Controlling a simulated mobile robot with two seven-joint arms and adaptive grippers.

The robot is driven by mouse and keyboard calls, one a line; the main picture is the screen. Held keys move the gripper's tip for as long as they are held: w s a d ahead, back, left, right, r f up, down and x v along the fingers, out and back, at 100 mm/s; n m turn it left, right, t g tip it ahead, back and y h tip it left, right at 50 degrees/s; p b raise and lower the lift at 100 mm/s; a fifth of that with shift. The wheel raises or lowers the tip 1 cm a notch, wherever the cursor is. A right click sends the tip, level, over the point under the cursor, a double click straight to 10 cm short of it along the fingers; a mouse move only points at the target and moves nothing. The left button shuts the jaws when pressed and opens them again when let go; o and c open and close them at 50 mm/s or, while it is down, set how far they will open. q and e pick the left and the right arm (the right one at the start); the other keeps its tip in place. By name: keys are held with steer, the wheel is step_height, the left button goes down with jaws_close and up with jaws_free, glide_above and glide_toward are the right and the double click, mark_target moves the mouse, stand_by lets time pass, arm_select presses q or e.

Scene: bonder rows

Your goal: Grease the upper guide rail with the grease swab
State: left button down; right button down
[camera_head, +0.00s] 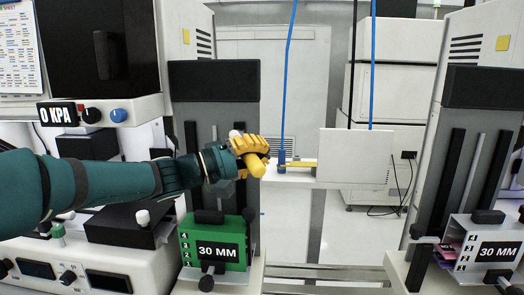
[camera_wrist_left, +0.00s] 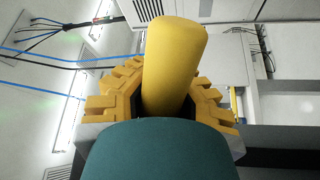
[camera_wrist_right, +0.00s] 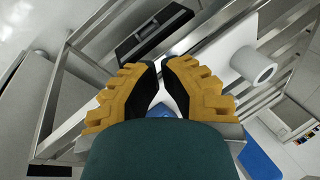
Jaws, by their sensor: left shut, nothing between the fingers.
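My left gripper (camera_head: 252,150) is in front of the grey column (camera_head: 215,90) of the left machine, above its green block labelled 30 MM (camera_head: 215,243). Its jaws are shut. A thick yellow cylinder (camera_wrist_left: 175,60) lies at the fingers and hides part of them; it also shows in the head view (camera_head: 257,167). A small white end (camera_head: 235,134) shows on the other side of the hand. These may be the grease swab; its tip is not clear. Dark vertical strips (camera_head: 190,138) run up the column; I cannot tell which part is the upper guide rail. My right gripper (camera_wrist_right: 161,68) looks shut and empty.
A white shelf (camera_head: 300,183) with a blue fitting and hose (camera_head: 282,158) stands right of the gripper, beside a white panel (camera_head: 355,158). A second machine (camera_head: 480,150) is at the right. A control box with knobs (camera_head: 70,262) stands at lower left.

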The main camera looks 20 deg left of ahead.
mark_target(249, 160)
arm_select(q)
steer(key=shift+s, duration=0.15)
steer(key=shift+s+d, duration=0.2)
steer(key=shift+s, duration=0.55)
steer(key=shift+s+d, duration=0.2)
steer(key=shift+s, duration=0.55)
